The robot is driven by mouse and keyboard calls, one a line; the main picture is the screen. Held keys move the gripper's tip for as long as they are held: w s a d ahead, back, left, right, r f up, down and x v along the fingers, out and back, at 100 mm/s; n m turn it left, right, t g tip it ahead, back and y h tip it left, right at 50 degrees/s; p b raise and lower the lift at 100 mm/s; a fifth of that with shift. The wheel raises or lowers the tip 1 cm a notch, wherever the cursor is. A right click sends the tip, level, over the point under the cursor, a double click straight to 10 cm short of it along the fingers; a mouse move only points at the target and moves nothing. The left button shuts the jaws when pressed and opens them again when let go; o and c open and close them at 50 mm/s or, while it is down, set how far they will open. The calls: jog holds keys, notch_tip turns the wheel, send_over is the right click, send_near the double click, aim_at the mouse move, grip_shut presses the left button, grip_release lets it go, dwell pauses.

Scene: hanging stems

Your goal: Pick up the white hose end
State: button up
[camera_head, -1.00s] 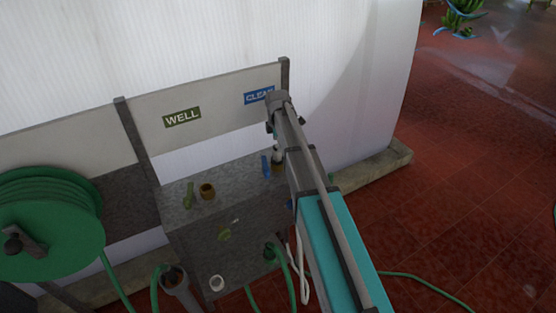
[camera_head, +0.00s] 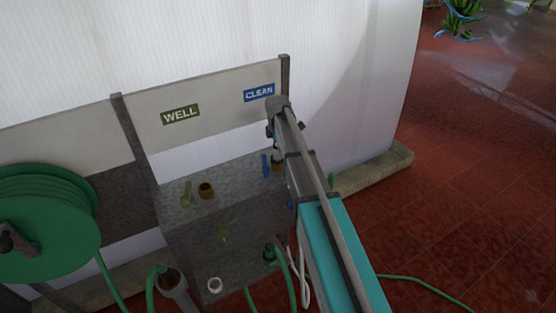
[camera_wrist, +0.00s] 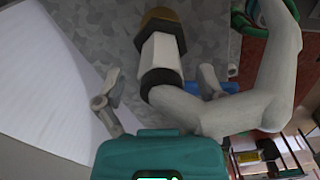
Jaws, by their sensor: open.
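The white hose end (camera_wrist: 160,57) is in the middle of the wrist view, with a dark collar below it and a brass fitting (camera_wrist: 158,18) at its far end. Its white hose curves away to the right. My gripper (camera_wrist: 158,80) is open, with one finger on each side of the hose end; I cannot tell whether either touches it. In the head view, the hose end (camera_head: 277,156) shows small beside my arm, below the blue CLEAN sign (camera_head: 259,93). My arm hides most of the gripper there.
A blue handle (camera_head: 266,165) stands beside the hose end on the grey cabinet (camera_head: 230,178). Left of it are a brass port (camera_head: 206,190), a green handle (camera_head: 186,194) and the WELL sign (camera_head: 180,114). A green hose reel (camera_head: 45,240) is at the left.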

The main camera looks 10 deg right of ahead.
jog(key=shift+f+b, duration=0.65)
jog(key=shift+f, duration=0.25)
jog(key=c, duration=1.2)
